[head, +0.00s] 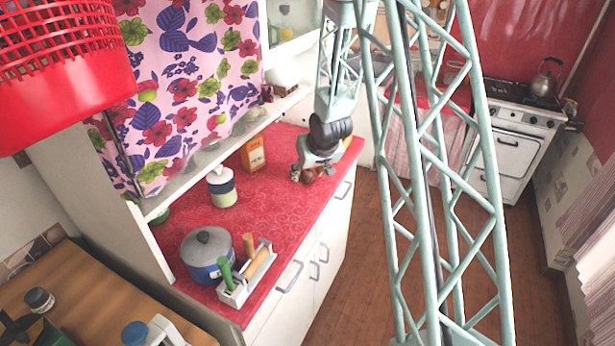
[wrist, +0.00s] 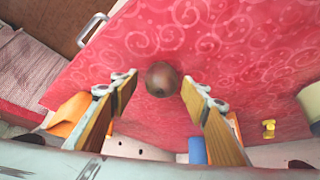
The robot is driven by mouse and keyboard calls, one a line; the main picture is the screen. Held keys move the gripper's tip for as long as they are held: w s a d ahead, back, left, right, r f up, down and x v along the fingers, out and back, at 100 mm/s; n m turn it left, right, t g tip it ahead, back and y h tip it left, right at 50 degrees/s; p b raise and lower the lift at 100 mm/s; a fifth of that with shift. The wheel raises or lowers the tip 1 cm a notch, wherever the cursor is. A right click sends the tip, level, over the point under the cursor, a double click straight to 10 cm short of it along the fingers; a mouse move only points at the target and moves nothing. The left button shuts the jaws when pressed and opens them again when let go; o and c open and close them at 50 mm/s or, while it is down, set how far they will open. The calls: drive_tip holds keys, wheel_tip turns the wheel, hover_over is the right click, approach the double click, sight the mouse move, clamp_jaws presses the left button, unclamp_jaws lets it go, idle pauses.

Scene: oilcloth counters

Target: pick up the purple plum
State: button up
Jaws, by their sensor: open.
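The plum (wrist: 161,78), round and dark brownish purple, sits on the red patterned counter (wrist: 225,50) in the wrist view. My gripper (wrist: 158,84) is open, with one finger on each side of the plum and a gap showing on both sides. In the head view my gripper (head: 306,168) hangs low over the far end of the red counter. A small reddish-brown round shape (head: 309,177) shows at its fingertips there, partly hidden by the gripper. I cannot tell how far the fingertips are above the counter.
An orange box (head: 253,154) and a pale jar with a dark band (head: 221,187) stand left of my gripper. A blue pot (head: 206,254) and a utensil caddy (head: 246,278) stand at the near end. A white shelf (head: 225,150) runs above the counter's back.

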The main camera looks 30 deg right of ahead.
sight(308, 170)
drive_tip(key=c, duration=1)
drive_tip(key=shift+o, duration=0.2)
drive_tip(key=shift+r, duration=0.15)
drive_tip(key=shift+r+p, duration=0.4)
drive_tip(key=shift+r, duration=1.35)
drive_tip(key=s+a, duration=0.2)
drive_tip(key=s, duration=0.5)
drive_tip(key=s+a+r+b, duration=0.1)
drive_tip(key=s, duration=0.7)
drive_tip(key=shift+s+a, duration=0.25)
drive_tip(key=shift+a, duration=0.1)
drive_tip(key=shift+w+r, duration=0.1)
drive_tip(key=shift+r, duration=0.05)
